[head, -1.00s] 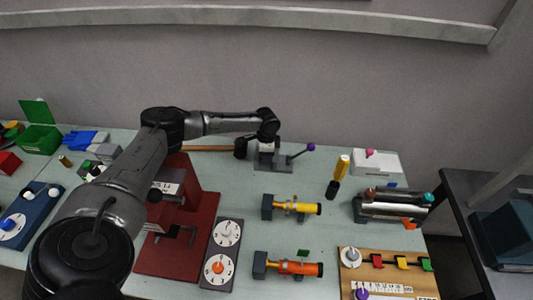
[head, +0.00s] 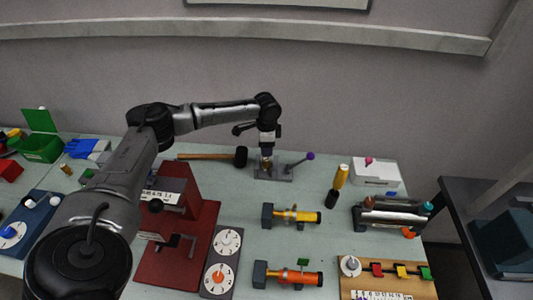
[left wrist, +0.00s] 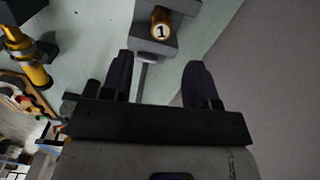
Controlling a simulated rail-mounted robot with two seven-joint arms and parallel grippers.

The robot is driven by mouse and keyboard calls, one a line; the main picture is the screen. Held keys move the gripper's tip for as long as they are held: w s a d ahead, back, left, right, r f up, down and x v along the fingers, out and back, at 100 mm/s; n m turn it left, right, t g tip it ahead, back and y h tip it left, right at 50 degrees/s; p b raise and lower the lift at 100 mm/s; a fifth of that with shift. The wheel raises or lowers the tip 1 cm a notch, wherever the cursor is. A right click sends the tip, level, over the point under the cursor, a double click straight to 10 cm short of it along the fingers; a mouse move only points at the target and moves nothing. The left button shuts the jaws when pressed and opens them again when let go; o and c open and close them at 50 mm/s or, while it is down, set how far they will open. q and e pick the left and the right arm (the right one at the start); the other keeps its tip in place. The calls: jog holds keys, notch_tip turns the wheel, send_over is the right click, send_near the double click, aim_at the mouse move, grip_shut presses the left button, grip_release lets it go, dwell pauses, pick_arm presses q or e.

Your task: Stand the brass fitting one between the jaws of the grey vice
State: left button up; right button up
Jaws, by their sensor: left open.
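The brass fitting one (left wrist: 161,30) shows its round end marked 1 in the left wrist view. It sits between the jaws of the grey vice (left wrist: 152,53), its end facing the camera. In the head view the grey vice (head: 273,174) stands at the back middle of the table, and a small bit of brass shows at its jaws under my gripper. My left gripper (head: 267,150) hangs just above the vice. In the left wrist view my left gripper (left wrist: 158,78) has its fingers wide apart with nothing between them, clear of the fitting.
The vice's lever with a purple knob (head: 310,156) sticks up at its right. A mallet (head: 240,157) lies close at its left. A red stand (head: 190,230) is in front left. Another brass piece (head: 67,168) stands far left.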

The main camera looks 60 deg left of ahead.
pick_arm(q)
jog(key=shift+r, duration=1.8)
